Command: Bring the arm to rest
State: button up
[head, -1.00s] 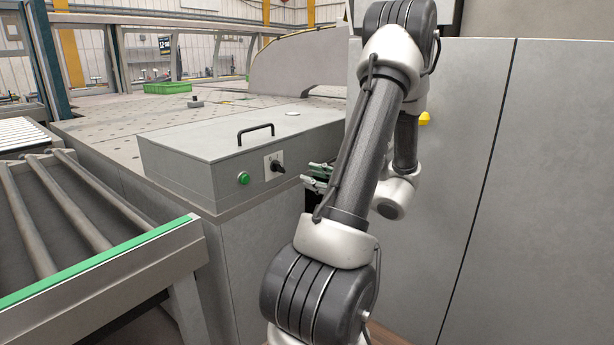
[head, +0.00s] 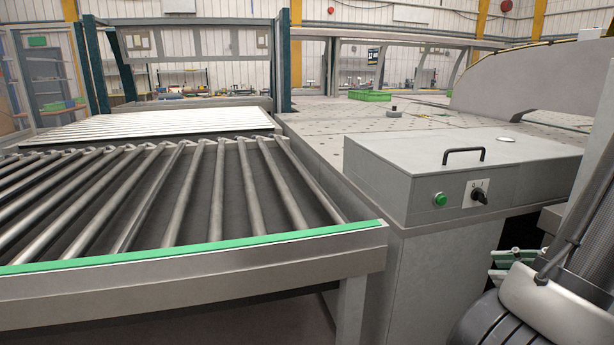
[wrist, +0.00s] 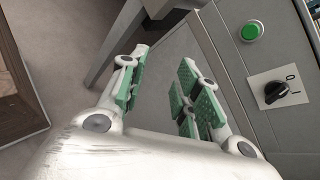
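My gripper (wrist: 160,95) shows in the wrist view with its two green-padded fingers apart and nothing between them. The grey cabinet's front, with a green button (wrist: 251,31) and a black rotary switch (wrist: 276,92), is to the right of the fingers, apart from them. In the head view the gripper (head: 508,262) is only partly visible at the lower right, in front of the grey control cabinet (head: 400,180). Most of the arm is outside the head view, with part of it at the right edge.
A roller conveyor (head: 170,190) with a green-edged front rail (head: 200,248) fills the left. A green crate (head: 369,95) stands on the perforated table (head: 330,130) behind the cabinet. In the wrist view, a brown wooden object (wrist: 18,90) lies at the left, with grey floor between.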

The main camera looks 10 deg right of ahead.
jog(key=s+a+r+n+g+h, duration=0.3)
jog(key=s+a+r+n+g, duration=0.3)
jog(key=n+g, duration=0.55)
jog(key=w+a+r+n+t+h, duration=0.3)
jog(key=a+r+n+t, duration=0.2)
jog(key=a+r+n, duration=0.4)
jog(key=a+n, duration=0.1)
jog(key=n, duration=0.2)
jog(key=shift+w+r+h, duration=0.35)
jog(key=shift+w+h, duration=0.05)
jog(key=shift+d+f, duration=0.1)
